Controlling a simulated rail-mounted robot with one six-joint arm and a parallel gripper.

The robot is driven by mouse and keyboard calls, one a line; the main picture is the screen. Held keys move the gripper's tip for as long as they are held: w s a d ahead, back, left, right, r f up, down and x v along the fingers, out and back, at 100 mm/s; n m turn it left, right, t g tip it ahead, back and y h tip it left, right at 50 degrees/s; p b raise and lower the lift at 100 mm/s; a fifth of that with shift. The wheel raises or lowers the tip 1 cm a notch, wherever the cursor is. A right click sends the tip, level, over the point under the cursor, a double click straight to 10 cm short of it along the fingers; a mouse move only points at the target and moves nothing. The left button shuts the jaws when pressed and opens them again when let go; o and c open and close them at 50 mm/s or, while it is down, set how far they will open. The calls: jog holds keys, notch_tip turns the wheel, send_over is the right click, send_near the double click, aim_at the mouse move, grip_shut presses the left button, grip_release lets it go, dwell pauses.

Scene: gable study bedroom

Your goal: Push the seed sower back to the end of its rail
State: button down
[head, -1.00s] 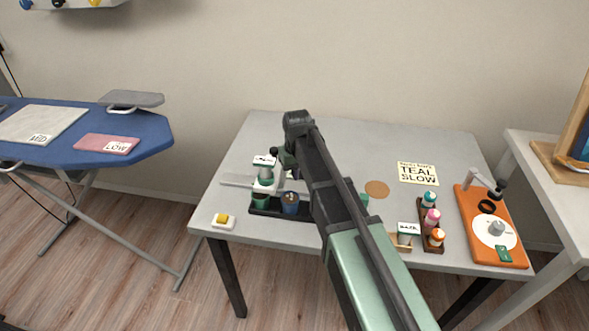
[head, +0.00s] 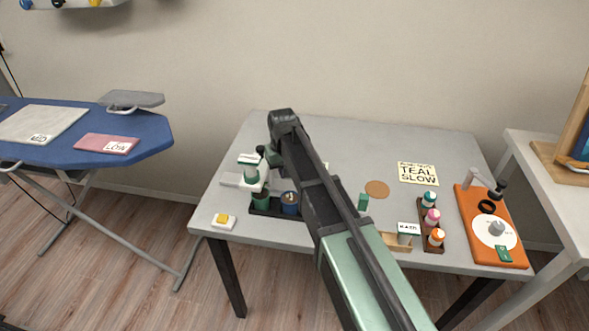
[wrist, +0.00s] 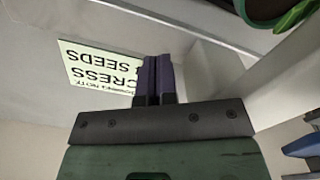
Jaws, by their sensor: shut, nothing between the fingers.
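The seed sower (head: 250,171), white with a green cylinder, stands on its pale rail (head: 229,180) at the left of the grey table. A short stretch of bare rail shows to its left. My gripper (wrist: 157,65) is shut and empty, its two dark fingers together in the wrist view. In the head view it is at the sower's right side, mostly hidden by my wrist and arm. A pale block, probably part of the sower, fills the right of the wrist view close by the fingers; contact cannot be told.
A dark tray (head: 262,210) with pots stands in front of the rail. A yellow-topped white button box (head: 223,222) sits at the front left edge. A cress seeds note (wrist: 98,66) lies beyond my fingers. A bottle rack (head: 431,243) and orange device (head: 492,252) stand at right.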

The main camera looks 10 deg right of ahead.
aim_at(265, 168)
jog(key=shift+w+a, duration=0.45)
jog(key=shift+a, duration=0.85)
jog(key=shift+w+a, duration=0.45)
jog(key=shift+a, duration=0.9)
jog(key=shift+w+a, duration=0.45)
jog(key=shift+a, duration=0.85)
jog(key=shift+s+d, duration=0.25)
jog(key=shift+d, duration=0.4)
jog(key=shift+s+d, duration=0.2)
jog(key=shift+d, duration=0.4)
notch_tip(265, 168, up, 12)
jog(key=p, duration=1.2)
jog(key=shift+r, duration=0.15)
jog(key=s+d+m, duration=0.1)
jog(key=s+d, duration=0.6)
jog(key=s, duration=0.5)
jog(key=s+d+m, duration=0.1)
jog(key=s+d, duration=0.7)
jog(key=s, duration=0.3)
jog(key=shift+s+d, duration=0.25)
jog(key=shift+s, duration=0.1)
